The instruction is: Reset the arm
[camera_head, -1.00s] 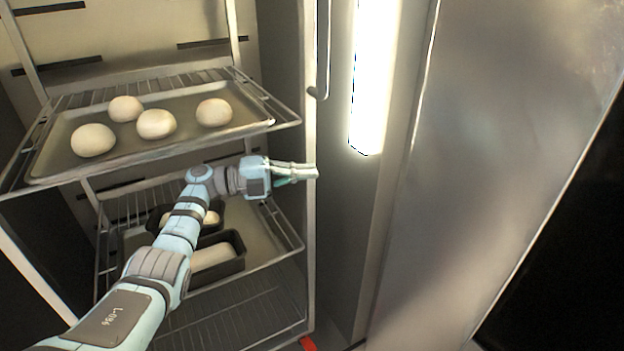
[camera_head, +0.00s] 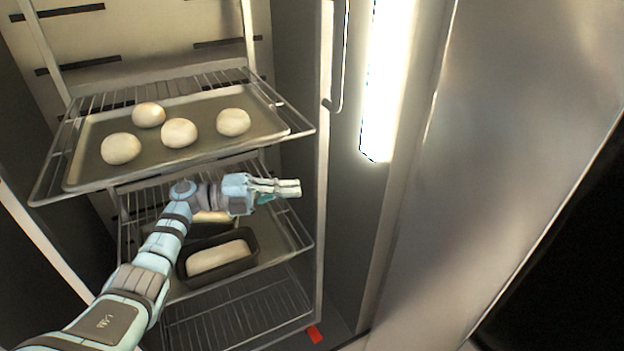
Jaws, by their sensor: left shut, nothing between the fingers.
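My left arm comes in from the lower left. Its left gripper (camera_head: 287,188) is shut and empty. In the picture it lies over the middle shelf of the rack, below the upper tray and left of the rack's right post. It touches nothing that I can see. My right gripper is not in view.
An upper tray (camera_head: 75,173) bears several dough balls (camera_head: 179,133). On the shelf below, a dark loaf pan (camera_head: 250,262) holds dough, and a second pan is partly hidden behind my arm. A bright light strip (camera_head: 380,80) and a metal panel (camera_head: 500,150) stand at right.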

